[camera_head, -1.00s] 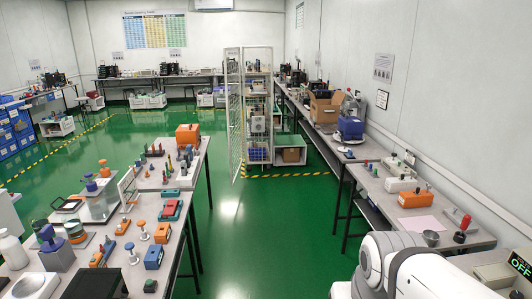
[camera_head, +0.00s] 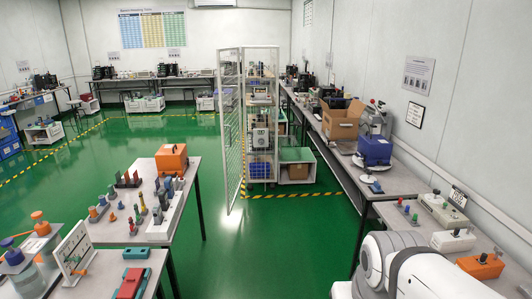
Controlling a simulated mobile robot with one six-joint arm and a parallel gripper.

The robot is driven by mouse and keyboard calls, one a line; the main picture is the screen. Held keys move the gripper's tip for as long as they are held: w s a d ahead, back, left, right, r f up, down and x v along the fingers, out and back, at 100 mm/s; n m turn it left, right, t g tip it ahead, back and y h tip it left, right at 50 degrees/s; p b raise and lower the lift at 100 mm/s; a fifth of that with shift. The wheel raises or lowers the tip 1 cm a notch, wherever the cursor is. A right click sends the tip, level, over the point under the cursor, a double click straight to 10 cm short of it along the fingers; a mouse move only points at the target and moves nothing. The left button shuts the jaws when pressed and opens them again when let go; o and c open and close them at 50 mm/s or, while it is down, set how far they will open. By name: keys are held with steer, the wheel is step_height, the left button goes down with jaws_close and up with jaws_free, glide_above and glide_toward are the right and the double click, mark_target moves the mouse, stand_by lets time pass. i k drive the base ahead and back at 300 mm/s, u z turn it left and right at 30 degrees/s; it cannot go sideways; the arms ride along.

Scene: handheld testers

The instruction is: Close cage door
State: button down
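The cage (camera_head: 278,130) is a tall white mesh cabinet with shelves, standing ahead near the picture's middle. Its mesh door (camera_head: 232,135) hangs open on the left side and swings out toward me. Equipment sits on the cage's shelves, including a grey-white box unit (camera_head: 260,138) and a blue crate (camera_head: 259,170) low down. Part of my white arm shows at the lower right. My gripper is outside the picture.
A table (camera_head: 150,232) with an orange box (camera_head: 171,159) and small testers stands at left front. A long bench (camera_head: 400,183) with a cardboard box (camera_head: 341,118) and blue box (camera_head: 375,150) runs along the right wall. Green floor (camera_head: 275,240) between them is clear up to the cage.

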mark_target(218, 61)
steer(key=u, duration=0.05)
steer(key=i, duration=2.85)
steer(key=u, duration=0.85)
steer(key=i, duration=0.85)
steer(key=u, duration=0.45)
